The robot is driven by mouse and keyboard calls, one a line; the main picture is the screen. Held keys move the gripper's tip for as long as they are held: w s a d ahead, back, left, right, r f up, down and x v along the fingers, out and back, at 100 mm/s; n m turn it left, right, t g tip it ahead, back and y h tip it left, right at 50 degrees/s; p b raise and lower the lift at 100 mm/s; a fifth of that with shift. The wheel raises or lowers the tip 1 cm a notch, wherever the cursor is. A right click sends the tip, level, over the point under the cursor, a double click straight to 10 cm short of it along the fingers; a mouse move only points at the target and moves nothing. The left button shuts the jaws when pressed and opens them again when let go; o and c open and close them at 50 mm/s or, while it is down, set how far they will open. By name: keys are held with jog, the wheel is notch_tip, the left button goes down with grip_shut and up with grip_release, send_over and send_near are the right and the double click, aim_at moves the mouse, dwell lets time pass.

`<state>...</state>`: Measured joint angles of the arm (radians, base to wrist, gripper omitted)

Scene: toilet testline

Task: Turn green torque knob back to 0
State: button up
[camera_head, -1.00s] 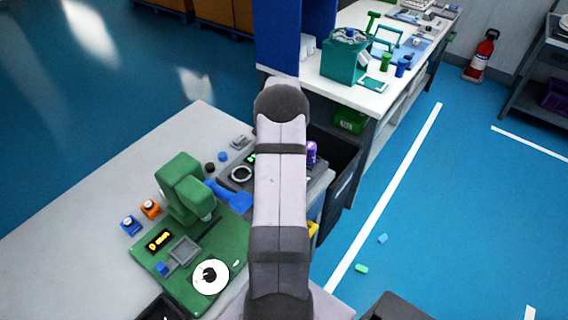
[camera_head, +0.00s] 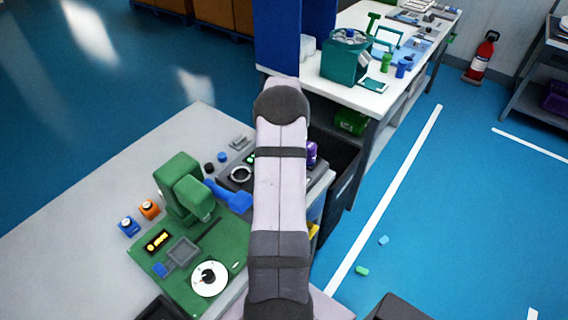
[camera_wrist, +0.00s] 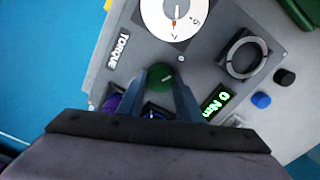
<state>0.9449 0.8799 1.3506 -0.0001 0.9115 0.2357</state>
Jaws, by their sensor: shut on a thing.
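The green torque knob (camera_wrist: 160,74) sits on the grey torque tester (camera_wrist: 205,70) in the wrist view. My gripper (camera_wrist: 160,82) has one finger on each side of the knob and is shut on it. A light pointer mark shows on the knob's top. The green-lit display (camera_wrist: 216,102) beside it appears to read 0 Nm. The word TORQUE is printed on the panel to the left. In the head view, my arm covers the gripper and the green knob; part of the tester (camera_head: 236,180) shows left of the arm.
Beside the gripped knob are a purple knob (camera_wrist: 111,103) and a blue knob (camera_wrist: 154,111), partly hidden by my gripper. A white dial (camera_wrist: 176,16) and a grey ring (camera_wrist: 245,53) are close by. The green machine (camera_head: 186,190) stands left of my arm.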

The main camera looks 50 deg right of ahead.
jog(key=shift+n, duration=2.3)
jog(key=o, duration=1)
jog(key=shift+o, duration=0.2)
jog(key=shift+r, duration=0.1)
notch_tip(320, 180, up, 6)
jog(key=shift+r+b, duration=0.15)
jog(key=shift+b, duration=0.95)
jog(key=shift+r, duration=0.45)
